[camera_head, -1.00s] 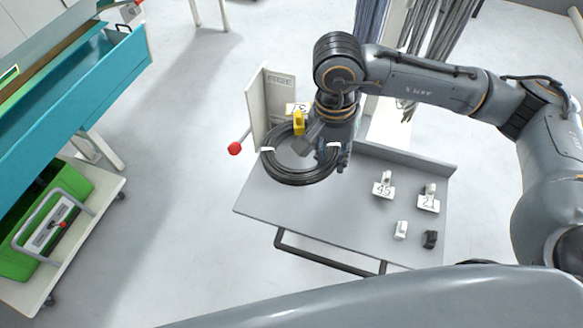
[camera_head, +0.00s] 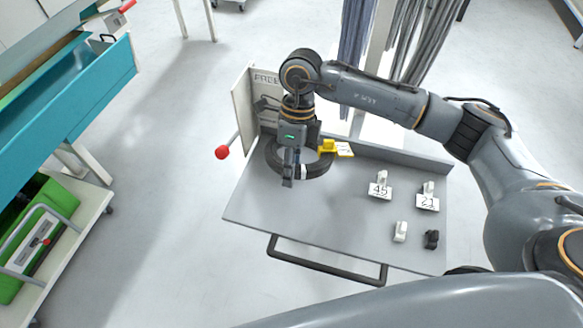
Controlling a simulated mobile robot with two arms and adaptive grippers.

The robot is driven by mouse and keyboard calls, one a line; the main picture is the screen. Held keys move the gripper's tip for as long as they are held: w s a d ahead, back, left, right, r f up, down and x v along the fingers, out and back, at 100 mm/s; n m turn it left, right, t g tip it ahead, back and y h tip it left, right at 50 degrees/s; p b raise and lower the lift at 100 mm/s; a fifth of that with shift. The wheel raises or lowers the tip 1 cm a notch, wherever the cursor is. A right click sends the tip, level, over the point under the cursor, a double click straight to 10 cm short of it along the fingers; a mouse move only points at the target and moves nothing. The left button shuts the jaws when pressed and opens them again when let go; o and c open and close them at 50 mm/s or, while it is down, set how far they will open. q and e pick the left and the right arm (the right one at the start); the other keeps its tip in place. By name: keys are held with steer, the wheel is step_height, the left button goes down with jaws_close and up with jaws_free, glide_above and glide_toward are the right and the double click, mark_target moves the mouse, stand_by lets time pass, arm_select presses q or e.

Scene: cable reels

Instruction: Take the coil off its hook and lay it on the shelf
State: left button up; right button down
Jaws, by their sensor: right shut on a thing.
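The coil (camera_head: 318,170) is a black cable ring with a yellow clip and a white tag (camera_head: 344,149) on its right side. It lies flat on or just above the back left of the grey shelf (camera_head: 285,212), beside the upright panel marked FREE; I cannot tell whether it touches the surface. My right gripper (camera_head: 289,176) points down and is shut on the coil at its left part, and it hides some of the ring. My left gripper is not in view.
Small tagged pieces, 45 (camera_head: 380,190) and 21 (camera_head: 428,202), stand on the shelf's right side, with a white piece (camera_head: 400,231) and a black piece (camera_head: 431,239) in front. A red-knobbed lever (camera_head: 222,152) sticks out left. The shelf's front middle is clear.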

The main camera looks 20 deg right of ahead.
steer(key=shift+f+b, duration=1.85)
steer(key=shift+f, duration=1.65)
steer(key=shift+c, duration=1.8)
jaws_free()
steer(key=p+v, duration=0.4)
steer(key=v, duration=0.6)
steer(key=shift+r, duration=0.1)
